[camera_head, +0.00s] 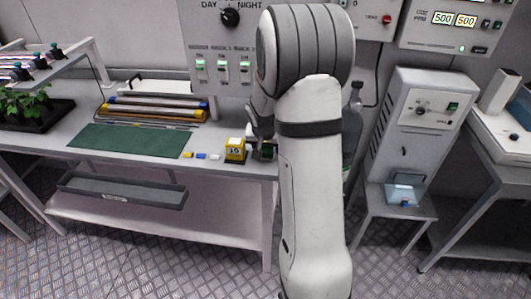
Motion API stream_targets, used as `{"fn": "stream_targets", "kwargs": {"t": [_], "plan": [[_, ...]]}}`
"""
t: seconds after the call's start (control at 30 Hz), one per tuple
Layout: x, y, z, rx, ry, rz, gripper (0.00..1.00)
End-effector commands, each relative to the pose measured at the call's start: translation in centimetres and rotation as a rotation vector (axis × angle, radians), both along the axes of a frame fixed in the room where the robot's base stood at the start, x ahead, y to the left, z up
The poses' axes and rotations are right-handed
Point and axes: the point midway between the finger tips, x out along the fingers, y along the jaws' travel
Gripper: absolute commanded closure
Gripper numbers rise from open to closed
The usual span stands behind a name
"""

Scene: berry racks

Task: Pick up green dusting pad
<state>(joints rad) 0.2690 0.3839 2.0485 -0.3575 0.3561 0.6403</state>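A small dark block with a green face (267,151) sits on the table at its right end, beside the yellow block; it may be the green dusting pad, but it is too small to be sure. A flat dark green mat (130,141) lies on the table to the left. My gripper (262,133) is at the table's right end, just above the small dark-and-green block, and mostly hidden behind my arm. I cannot tell whether its fingers are open or touch anything.
A yellow block marked 10 (235,149) and small yellow, blue and white pieces (201,156) lie on the table (60,143). Several rods (150,112) lie behind the mat. A grey tray (120,192) hangs at the table's front. A grey machine (417,125) stands right.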

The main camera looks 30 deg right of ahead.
Motion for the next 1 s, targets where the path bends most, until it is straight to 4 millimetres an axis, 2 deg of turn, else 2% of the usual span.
{"fn": "stream_targets", "kwargs": {"t": [0.07,0.37,0.63,0.77,1.0], "plan": [[0.0,0.0,0.0,0.000,0.000,0.000,0.52],[0.0,0.1,0.0,0.000,0.000,0.001,0.77],[0.0,0.1,0.3,0.000,-0.001,0.001,0.78],[0.1,0.1,1.9,-0.002,-0.004,0.001,0.78],[0.1,0.1,6.7,-0.002,-0.006,0.002,0.78]]}}
